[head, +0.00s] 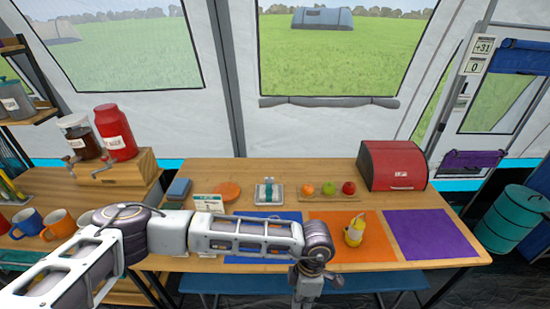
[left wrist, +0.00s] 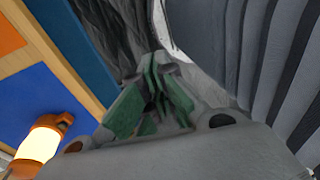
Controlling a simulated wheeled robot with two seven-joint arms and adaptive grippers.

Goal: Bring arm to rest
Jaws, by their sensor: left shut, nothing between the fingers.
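My left arm reaches in from the left across the front of the table in the head view. Its gripper (head: 304,299) hangs down at the bottom edge of that view, in front of the table's near edge, partly cut off. In the left wrist view the fingers (left wrist: 158,68) with green pads are together, with nothing between them. They are clear of the table. My right arm and gripper do not show.
The wooden table (head: 455,252) carries blue, orange (head: 375,250) and purple (head: 430,233) mats. Fruit (head: 329,188), a red bread box (head: 393,166) and a blue bench (head: 385,281) are nearby. Mugs (head: 60,223) stand left.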

